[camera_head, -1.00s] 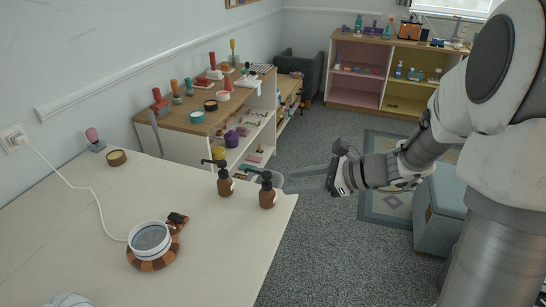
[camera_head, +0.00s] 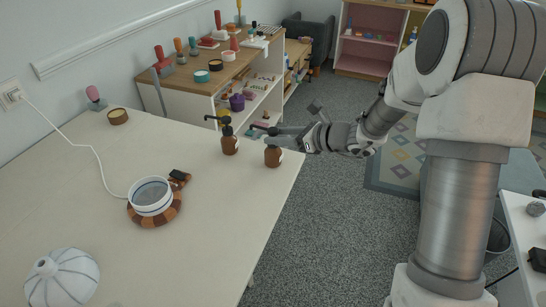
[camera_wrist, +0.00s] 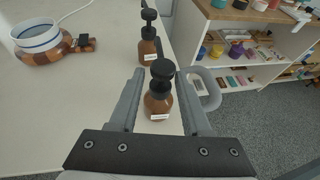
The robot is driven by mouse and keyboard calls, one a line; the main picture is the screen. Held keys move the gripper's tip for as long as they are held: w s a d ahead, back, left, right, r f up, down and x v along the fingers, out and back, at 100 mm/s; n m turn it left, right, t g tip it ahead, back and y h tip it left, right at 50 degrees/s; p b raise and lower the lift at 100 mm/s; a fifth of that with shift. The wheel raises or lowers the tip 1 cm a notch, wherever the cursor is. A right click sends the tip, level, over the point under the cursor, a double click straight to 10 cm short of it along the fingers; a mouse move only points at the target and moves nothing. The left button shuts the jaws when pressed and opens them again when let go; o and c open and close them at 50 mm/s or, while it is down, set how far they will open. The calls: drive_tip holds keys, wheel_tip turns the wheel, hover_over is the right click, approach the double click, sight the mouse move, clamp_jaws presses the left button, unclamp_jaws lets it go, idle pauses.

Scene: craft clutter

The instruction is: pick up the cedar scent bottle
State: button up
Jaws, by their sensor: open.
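Two brown bottles with black pump tops stand upright near the table's right edge. The nearer bottle (camera_head: 273,157) also shows in the wrist view (camera_wrist: 157,106), with a small white label. The other bottle (camera_head: 229,144) stands to its left and farther back, and also shows in the wrist view (camera_wrist: 148,49). The labels are too small to read, so I cannot tell which is cedar. My gripper (camera_wrist: 160,73) is open, with its fingers on either side of the nearer bottle in the wrist view. In the head view my gripper (camera_head: 287,136) is at that bottle's pump. Contact is unclear.
On the white table (camera_head: 105,205) are a white-and-blue bowl (camera_head: 152,193) on a striped brown base, a ribbed white dome (camera_head: 62,279), a small round tin (camera_head: 118,116) and a cable. A grey loop (camera_wrist: 208,88) sits beside my right finger. A shelf (camera_head: 200,88) stands behind.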

drive_tip(key=shift+b+x, duration=0.9)
drive_tip(key=shift+x, duration=1.85)
drive_tip(key=shift+w+d+f, duration=0.1)
drive_tip(key=shift+d+f, duration=0.05)
drive_tip(key=shift+c, duration=0.3)
clamp_jaws()
